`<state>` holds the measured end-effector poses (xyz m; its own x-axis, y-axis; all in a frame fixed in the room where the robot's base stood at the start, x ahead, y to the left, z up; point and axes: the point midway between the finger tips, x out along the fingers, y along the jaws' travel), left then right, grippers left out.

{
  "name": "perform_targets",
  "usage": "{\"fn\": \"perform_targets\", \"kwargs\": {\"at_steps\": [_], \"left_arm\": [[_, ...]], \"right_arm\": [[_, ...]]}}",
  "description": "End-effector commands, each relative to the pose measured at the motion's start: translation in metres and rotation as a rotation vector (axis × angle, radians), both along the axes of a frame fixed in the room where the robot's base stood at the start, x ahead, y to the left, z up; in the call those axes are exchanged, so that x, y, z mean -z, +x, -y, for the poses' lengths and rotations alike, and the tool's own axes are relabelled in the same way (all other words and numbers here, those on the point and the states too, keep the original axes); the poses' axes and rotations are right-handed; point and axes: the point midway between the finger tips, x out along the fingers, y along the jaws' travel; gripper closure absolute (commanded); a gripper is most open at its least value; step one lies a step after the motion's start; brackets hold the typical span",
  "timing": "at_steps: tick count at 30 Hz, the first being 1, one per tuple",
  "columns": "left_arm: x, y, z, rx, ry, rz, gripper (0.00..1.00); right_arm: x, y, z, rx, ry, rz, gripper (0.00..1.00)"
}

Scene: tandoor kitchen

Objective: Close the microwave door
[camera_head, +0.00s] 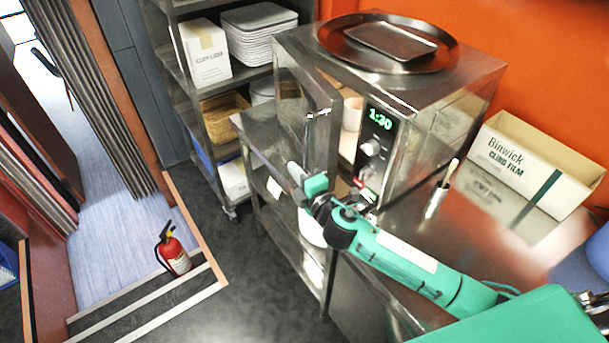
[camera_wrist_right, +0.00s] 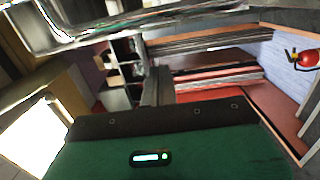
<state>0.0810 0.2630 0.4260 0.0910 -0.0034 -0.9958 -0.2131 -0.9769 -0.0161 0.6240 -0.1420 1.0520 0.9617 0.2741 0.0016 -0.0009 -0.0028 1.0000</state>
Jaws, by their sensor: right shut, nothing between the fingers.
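The microwave (camera_head: 440,115) is a steel box on the steel counter in the head view. Its door (camera_head: 308,115) stands open, swung out to the left, with a handle near its outer edge. The front panel shows a green 1:30, and a pale vessel (camera_head: 352,114) shows partly inside. My right gripper (camera_head: 298,176) is at the lower part of the open door; I cannot tell whether it touches. In the wrist view its dark fingers (camera_wrist_right: 157,88) are shut with nothing between them. My left gripper is out of view.
A round tray (camera_head: 345,42) lies on the microwave. A shelf rack (camera_head: 208,130) stands behind left. A fire extinguisher (camera_head: 173,252) stands by the floor step.

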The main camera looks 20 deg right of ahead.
Motion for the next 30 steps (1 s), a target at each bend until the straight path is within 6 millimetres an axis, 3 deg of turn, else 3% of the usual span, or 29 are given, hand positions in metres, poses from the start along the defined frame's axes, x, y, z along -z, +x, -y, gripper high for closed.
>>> {"fn": "perform_targets", "kwargs": {"at_steps": [8,10,15,30], "left_arm": [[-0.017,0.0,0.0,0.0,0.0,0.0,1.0],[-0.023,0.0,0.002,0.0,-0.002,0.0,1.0],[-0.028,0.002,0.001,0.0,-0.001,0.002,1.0],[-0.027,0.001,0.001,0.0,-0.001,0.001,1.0]], "right_arm": [[-0.003,0.048,-0.014,0.002,0.001,0.0,1.0],[-0.002,0.044,0.004,0.004,-0.002,-0.004,1.0],[0.0,0.042,0.022,0.003,0.0,-0.002,1.0],[0.001,0.042,0.03,0.002,0.002,-0.002,1.0]]}}
